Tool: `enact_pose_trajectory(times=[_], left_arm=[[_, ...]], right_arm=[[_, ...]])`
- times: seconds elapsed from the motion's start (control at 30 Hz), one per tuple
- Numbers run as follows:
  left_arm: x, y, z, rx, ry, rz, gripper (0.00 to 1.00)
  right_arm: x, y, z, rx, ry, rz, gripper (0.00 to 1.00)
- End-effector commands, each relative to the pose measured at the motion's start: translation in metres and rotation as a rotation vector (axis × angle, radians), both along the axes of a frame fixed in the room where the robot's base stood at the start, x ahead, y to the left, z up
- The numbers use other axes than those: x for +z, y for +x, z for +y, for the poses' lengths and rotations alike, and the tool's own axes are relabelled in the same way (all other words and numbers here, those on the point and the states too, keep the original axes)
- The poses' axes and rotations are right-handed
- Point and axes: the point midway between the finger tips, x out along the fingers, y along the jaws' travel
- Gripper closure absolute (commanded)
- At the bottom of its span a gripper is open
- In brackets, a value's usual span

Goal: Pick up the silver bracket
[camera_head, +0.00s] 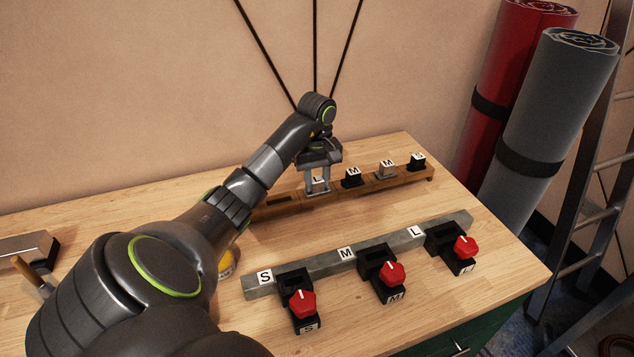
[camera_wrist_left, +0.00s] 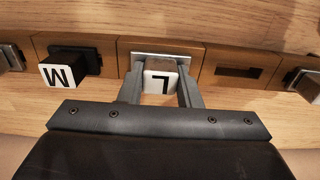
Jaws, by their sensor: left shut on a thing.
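A silver bracket with a white L label (camera_head: 317,179) sits at the wooden rack (camera_head: 281,208) on the bench. My left gripper (camera_head: 318,192) comes down from above and is shut on it, one finger on each side. In the left wrist view the L bracket (camera_wrist_left: 160,78) is between the fingers, with its silver plate at the rack slot; I cannot tell whether it is lifted. Another silver bracket, marked M (camera_head: 387,169), stands further right in the rack. My right gripper is not in view.
A black M bracket (camera_head: 352,177) stands close right of the gripper, and a black S bracket (camera_head: 417,161) at the rack's end. An empty slot (camera_wrist_left: 238,72) shows in the wrist view. In front lies a grey bar (camera_head: 323,262) with red-knobbed clamps (camera_head: 392,272).

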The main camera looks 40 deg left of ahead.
Motion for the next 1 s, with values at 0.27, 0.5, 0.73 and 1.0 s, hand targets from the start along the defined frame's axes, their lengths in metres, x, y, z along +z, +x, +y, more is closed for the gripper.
enact_pose_trajectory(times=[0.27, 0.5, 0.73, 1.0], left_arm=[[0.000, 0.000, 0.000, 0.000, 0.000, -0.001, 1.00], [0.008, 0.000, 0.000, 0.000, 0.000, -0.001, 1.00], [0.035, 0.001, 0.000, 0.000, 0.001, -0.003, 1.00], [0.072, 0.000, 0.000, 0.000, 0.000, -0.001, 1.00]], right_arm=[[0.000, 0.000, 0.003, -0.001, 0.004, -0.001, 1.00], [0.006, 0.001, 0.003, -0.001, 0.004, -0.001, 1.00], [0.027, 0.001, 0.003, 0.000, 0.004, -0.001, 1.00], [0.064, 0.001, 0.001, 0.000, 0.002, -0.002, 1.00]])
